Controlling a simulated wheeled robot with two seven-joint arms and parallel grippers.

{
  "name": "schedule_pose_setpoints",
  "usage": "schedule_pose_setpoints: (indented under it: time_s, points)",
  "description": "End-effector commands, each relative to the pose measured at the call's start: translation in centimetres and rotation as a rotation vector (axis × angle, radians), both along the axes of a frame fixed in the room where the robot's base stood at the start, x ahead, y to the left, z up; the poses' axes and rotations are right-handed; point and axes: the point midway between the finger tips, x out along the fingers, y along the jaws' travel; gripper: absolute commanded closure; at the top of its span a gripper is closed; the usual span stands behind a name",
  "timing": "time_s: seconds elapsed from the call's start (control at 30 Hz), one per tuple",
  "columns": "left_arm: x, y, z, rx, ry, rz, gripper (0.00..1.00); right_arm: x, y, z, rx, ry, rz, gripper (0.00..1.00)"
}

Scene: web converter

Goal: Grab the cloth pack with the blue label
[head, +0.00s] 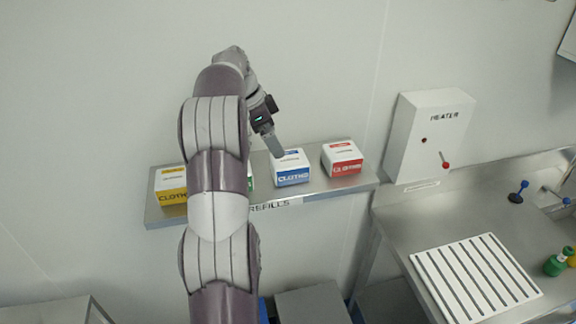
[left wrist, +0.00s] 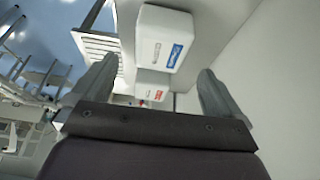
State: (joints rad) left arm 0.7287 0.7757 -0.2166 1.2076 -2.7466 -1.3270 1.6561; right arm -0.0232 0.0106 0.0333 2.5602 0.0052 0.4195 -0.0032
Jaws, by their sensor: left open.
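The white cloth pack with the blue label (head: 291,167) stands on the metal shelf (head: 323,183), between a pack hidden mostly by my arm and the red-label pack (head: 342,158). My left gripper (head: 276,147) is at its upper left edge in the head view, fingers pointing down toward it. In the left wrist view, the gripper (left wrist: 156,76) is open and empty. The blue-label pack (left wrist: 155,35) shows ahead, between and beyond the fingertips. Whether a finger touches it I cannot tell. My right gripper is not in view.
A yellow-label pack (head: 171,185) stands at the shelf's left end. A green-label pack (head: 250,178) is mostly behind my arm. A heater box (head: 431,133) hangs on the wall to the right, above a steel counter (head: 400,222) with a slotted white rack (head: 474,279).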

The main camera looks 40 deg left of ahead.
Motion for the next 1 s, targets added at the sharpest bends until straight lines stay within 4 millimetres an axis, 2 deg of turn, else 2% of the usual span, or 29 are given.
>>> schedule_pose_setpoints:
  time_s: [0.1,0.27,0.43,0.5,0.6,1.0]
  points:
    - [0.9,-0.8,-2.1,-0.003,0.001,-0.003,0.0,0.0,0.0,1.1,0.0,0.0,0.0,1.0]
    - [1.6,-1.3,-4.0,-0.003,-0.001,-0.004,0.0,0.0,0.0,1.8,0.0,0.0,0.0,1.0]
    - [2.8,-2.1,-6.1,-0.004,0.002,-0.005,0.0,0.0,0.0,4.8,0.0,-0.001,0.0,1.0]
    - [3.2,-2.4,-7.6,-0.004,-0.001,-0.005,0.0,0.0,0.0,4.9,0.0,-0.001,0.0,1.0]
    - [3.5,-2.6,-8.6,-0.001,-0.004,-0.005,0.0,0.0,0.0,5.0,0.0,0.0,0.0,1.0]
    - [3.5,-2.5,-8.9,0.0,-0.005,-0.004,0.0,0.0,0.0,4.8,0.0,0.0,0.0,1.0]
